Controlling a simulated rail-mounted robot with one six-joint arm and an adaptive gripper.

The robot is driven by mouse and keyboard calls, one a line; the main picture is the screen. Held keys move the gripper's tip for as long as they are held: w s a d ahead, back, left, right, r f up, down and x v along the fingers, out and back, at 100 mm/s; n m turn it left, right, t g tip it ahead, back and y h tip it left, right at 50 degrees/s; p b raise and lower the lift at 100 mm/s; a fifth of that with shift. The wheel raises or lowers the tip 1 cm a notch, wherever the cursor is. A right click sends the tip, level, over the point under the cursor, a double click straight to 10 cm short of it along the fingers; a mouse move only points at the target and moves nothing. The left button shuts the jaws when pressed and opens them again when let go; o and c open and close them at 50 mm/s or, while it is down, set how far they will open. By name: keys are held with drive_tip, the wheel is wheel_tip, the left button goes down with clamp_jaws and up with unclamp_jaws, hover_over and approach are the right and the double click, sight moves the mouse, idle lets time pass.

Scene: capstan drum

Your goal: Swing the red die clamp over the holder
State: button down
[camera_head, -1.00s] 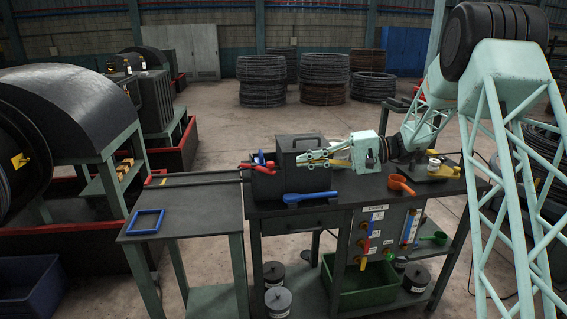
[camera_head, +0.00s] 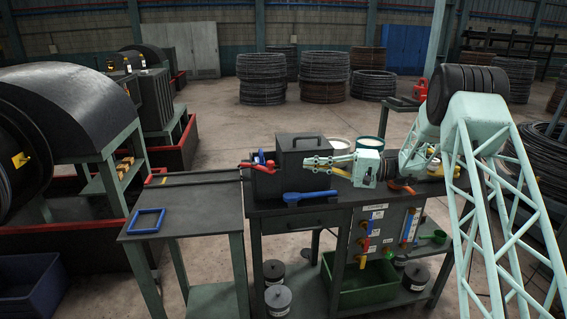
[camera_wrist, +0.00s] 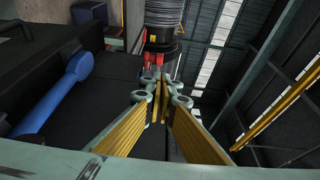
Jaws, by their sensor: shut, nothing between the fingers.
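A red clamp handle (camera_head: 246,166) sticks out at the left end of the dark box on the bench, with more red beside it (camera_head: 269,164). I cannot tell for sure how the clamp stands relative to the holder. In the wrist view red parts (camera_wrist: 150,62) show just beyond my fingertips. My gripper (camera_head: 308,161) is shut and empty, pointing left in front of the dark box (camera_head: 294,176), right of the red parts. In the wrist view my gripper (camera_wrist: 162,84) has its fingertips together, apart from the red parts as far as I can tell.
A blue lever (camera_head: 310,197) lies along the box's front; it also shows in the wrist view (camera_wrist: 52,100). A lidded cover with a handle (camera_head: 302,141) rises behind my gripper. A blue frame (camera_head: 147,221) lies on the left side table, which is otherwise mostly clear.

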sight(284, 161)
drive_tip(key=shift+a, duration=0.15)
drive_tip(key=shift+w+a+b, duration=0.2)
drive_tip(key=shift+w+a, duration=0.05)
drive_tip(key=shift+a, duration=1.35)
drive_tip(key=shift+w+a+b, duration=0.2)
drive_tip(key=shift+a+b, duration=0.05)
drive_tip(key=shift+a, duration=1.35)
drive_tip(key=shift+w+a+b, duration=0.2)
drive_tip(key=shift+w+a, duration=0.05)
drive_tip(key=shift+a, duration=1.35)
